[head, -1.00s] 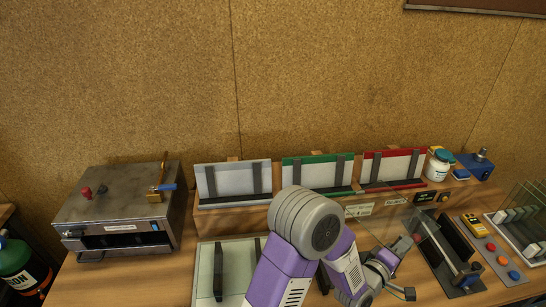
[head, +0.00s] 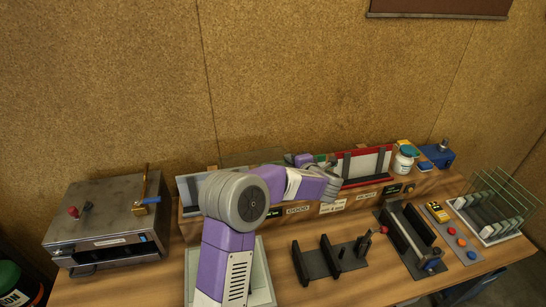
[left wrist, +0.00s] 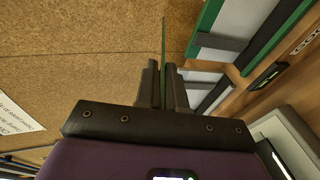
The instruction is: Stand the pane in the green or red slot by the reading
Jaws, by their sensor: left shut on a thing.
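My left gripper (left wrist: 164,88) is shut on the thin pane (left wrist: 163,45), which shows edge-on and upright in the left wrist view. In the head view, a faint greyish sheet, apparently the pane (head: 252,158), shows above the rack, left of my purple wrist. The green slot (head: 321,158) is mostly behind my arm; its green frame (left wrist: 206,28) is right of the pane in the left wrist view, apart from it. The red slot (head: 365,164) stands empty to the right. A small display (head: 408,188) on the rack is too small to read. My right gripper is out of view.
A white-backed slot (head: 190,190) is at the rack's left. A metal oven-like box (head: 105,215) stands far left. Black stands (head: 330,262), a button panel (head: 455,232) and a rack of glass panes (head: 495,205) are on the right. A white jar (head: 404,160) stands behind.

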